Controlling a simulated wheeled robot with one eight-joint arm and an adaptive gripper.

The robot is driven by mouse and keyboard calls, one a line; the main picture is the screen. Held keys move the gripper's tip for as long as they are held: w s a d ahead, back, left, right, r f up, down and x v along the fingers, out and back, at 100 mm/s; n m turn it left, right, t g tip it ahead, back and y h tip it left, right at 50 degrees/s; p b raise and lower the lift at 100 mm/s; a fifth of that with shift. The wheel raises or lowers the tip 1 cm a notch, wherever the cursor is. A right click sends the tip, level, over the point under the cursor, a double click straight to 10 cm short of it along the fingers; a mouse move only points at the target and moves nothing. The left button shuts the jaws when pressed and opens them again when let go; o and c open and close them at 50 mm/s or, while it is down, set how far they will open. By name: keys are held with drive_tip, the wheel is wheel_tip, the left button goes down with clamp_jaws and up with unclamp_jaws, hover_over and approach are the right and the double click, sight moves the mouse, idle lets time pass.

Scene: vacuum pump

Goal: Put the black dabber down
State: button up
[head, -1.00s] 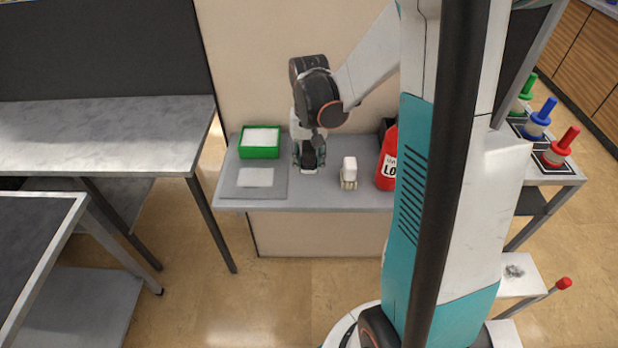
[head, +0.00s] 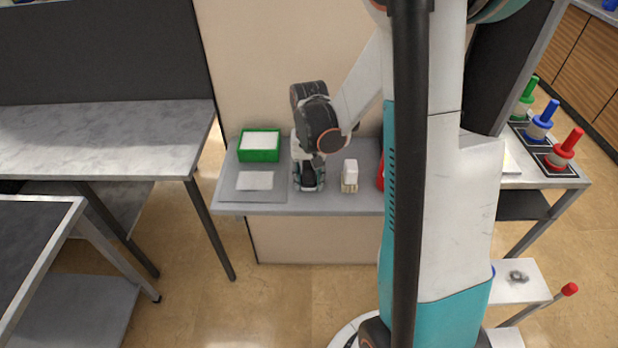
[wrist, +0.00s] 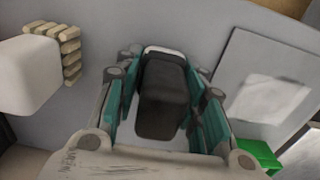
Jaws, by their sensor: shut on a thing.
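The black dabber (wrist: 162,92) is a dark block with a pale edge at its far end, seen between the fingers in the wrist view. My gripper (wrist: 160,100) is shut on it, with a teal-padded finger on each side. In the head view my gripper (head: 309,184) points down over the grey bench top (head: 332,204), and the dabber (head: 308,175) shows dark between the fingers. It is low over the bench, between the grey mat and the white-topped block. I cannot tell whether the dabber touches the bench.
A grey mat (head: 233,185) with a white sheet (head: 255,180) lies left of my gripper. A green box (head: 259,155) of white sheets stands behind it. A white block with a ribbed tan base (head: 349,176) stands to the right, and a red bottle (head: 380,172) is partly hidden by my body.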

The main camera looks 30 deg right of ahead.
drive_tip(key=o, duration=0.8)
drive_tip(key=shift+s+f, duration=0.15)
drive_tip(key=shift+f, duration=0.05)
drive_tip(key=o, duration=0.3)
drive_tip(key=shift+f, duration=0.1)
wheel_tip(320, 180, up, 12)
drive_tip(key=p, duration=0.4)
drive_tip(key=shift+f, duration=0.25)
drive_tip(key=shift+r, duration=0.7)
